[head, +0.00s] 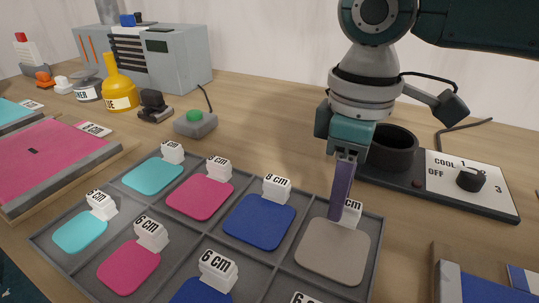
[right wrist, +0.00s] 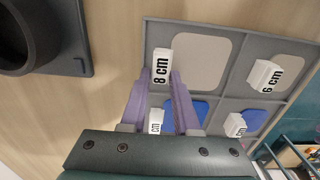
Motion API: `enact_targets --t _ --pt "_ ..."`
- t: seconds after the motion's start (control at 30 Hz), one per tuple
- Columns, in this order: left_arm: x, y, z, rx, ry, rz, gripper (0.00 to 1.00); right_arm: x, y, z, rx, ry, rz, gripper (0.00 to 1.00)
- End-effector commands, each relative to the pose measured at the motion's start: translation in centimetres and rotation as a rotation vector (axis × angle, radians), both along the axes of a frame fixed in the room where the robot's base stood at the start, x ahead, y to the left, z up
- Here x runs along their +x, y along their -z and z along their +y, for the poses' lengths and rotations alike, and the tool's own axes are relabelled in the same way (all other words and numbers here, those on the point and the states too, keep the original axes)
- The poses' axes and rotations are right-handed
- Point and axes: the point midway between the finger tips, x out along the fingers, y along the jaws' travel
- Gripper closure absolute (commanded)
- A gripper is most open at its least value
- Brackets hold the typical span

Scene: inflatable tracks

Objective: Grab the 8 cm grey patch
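The 8 cm grey patch (head: 333,250) lies flat in the right-hand compartment of the divided grey tray (head: 375,238). In the right wrist view the grey patch (right wrist: 198,62) lies just right of the fingertips. A white block label (head: 352,212), partly hidden by my finger, stands at its far edge; its text "8 cm" reads in the wrist view (right wrist: 161,66). My right gripper (head: 340,216) points down at this label. In the wrist view its purple fingers (right wrist: 160,78) are apart, with the label between or just beyond the tips. My left gripper is not in view.
Other compartments hold blue (head: 259,221), pink (head: 200,197) and turquoise (head: 152,176) patches with white labels. A black cup-shaped holder (head: 392,150) and a dial panel (head: 470,183) stand behind and right of the tray. A yellow bottle (head: 117,88) stands far left.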

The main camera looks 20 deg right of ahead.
Motion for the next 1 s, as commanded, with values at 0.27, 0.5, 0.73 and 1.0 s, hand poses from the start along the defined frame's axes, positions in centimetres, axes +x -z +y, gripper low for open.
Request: enact_targets --t 0.27,0.5,0.73,1.0 --pt "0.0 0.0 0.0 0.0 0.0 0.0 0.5 0.0 0.0 0.0 0.0 0.0 0.0 1.0" --pt "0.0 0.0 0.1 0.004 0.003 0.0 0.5 0.0 0.0 0.0 0.0 0.0 0.0 1.0" --pt "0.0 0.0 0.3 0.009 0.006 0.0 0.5 0.0 -0.1 0.0 0.0 0.0 0.0 1.0" --pt "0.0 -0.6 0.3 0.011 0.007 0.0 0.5 0.1 -2.3 0.0 0.0 0.001 -0.004 1.0"
